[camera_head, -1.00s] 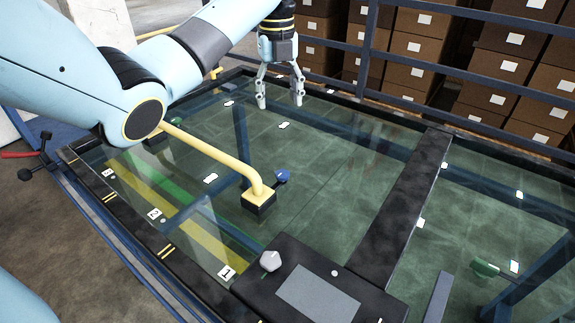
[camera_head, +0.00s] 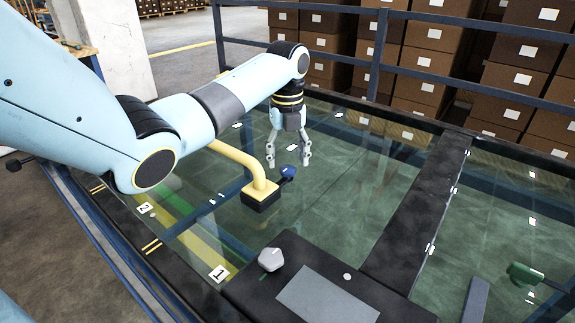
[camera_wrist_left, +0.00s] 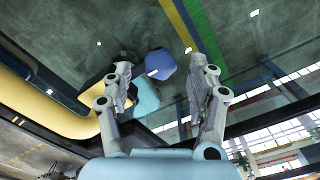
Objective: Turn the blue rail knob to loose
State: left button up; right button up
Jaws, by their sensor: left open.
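The blue rail knob (camera_head: 288,172) sits at the end of the yellow rail (camera_head: 262,172), beside its black foot block (camera_head: 261,198). My left gripper (camera_head: 288,164) is open, pointing down, its fingers close to the knob in the head view. In the left wrist view the blue knob (camera_wrist_left: 160,64) shows between the two open fingers (camera_wrist_left: 162,82), beyond their tips and apart from them. A light blue part behind the knob shows there too. Nothing is in the grip. My right gripper is not in view.
A black panel (camera_head: 235,290) with a grey knob (camera_head: 270,259) stands at the front. A dark bar (camera_head: 420,205) crosses the glass top on the right. A blue railing (camera_head: 380,55) and stacked boxes stand behind. The glass (camera_head: 340,215) right of the gripper is clear.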

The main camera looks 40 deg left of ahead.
pick_arm(q)
jog(key=shift+f, duration=1.15)
jog(key=c, duration=1.1)
